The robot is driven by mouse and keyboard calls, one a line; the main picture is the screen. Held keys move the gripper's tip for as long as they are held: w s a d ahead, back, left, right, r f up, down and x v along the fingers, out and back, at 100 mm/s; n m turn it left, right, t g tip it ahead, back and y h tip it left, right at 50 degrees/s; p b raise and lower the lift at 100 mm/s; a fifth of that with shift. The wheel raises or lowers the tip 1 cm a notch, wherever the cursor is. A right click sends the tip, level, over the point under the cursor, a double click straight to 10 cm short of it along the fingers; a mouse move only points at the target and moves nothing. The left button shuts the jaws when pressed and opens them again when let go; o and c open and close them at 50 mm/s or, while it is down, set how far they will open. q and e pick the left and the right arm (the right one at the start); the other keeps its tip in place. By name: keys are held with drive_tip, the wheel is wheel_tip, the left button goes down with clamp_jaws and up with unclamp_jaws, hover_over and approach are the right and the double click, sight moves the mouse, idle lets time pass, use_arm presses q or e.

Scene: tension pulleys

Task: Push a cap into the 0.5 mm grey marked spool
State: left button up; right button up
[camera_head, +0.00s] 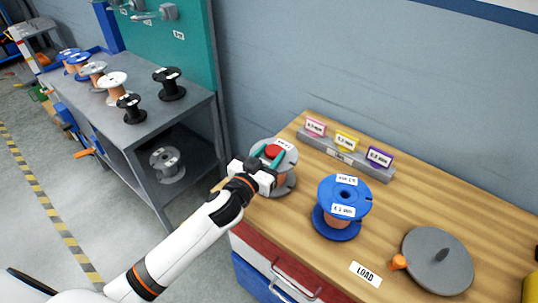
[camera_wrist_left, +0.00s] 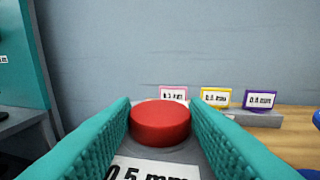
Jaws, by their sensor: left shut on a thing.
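My left gripper (camera_head: 270,154) is at the grey spool (camera_head: 290,159), which stands at the left edge of the wooden bench top. Its teal fingers are shut on a red round cap (camera_head: 273,151). In the left wrist view the cap (camera_wrist_left: 160,122) sits between both fingers, level, over the grey top of the spool. A white label reading 0.5 mm (camera_wrist_left: 155,170) shows just in front of it. The cap's underside is hidden, so I cannot tell whether it is in the spool's hole or just above it. My right gripper is not in view.
A blue spool (camera_head: 337,228) stands right of the grey one. A grey disc with an orange knob (camera_head: 437,261) lies farther right, near a LOAD label (camera_head: 365,274). A grey block (camera_head: 344,156) with pink, yellow and purple tags is behind. A grey shelf (camera_head: 135,128) holds several spools.

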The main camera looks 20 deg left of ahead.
use_arm(q)
drive_tip(key=shift+s+f, duration=0.1)
drive_tip(key=shift+f, duration=0.45)
drive_tip(key=o, duration=1)
drive_tip(key=shift+c, duration=0.2)
drive_tip(key=shift+o, duration=0.4)
drive_tip(key=shift+r, duration=0.1)
drive_tip(key=s+a+r+b, duration=0.1)
drive_tip(key=s+a, duration=0.1)
drive_tip(key=s, duration=0.9)
drive_tip(key=shift+s, duration=0.35)
drive_tip(key=shift+a, duration=0.1)
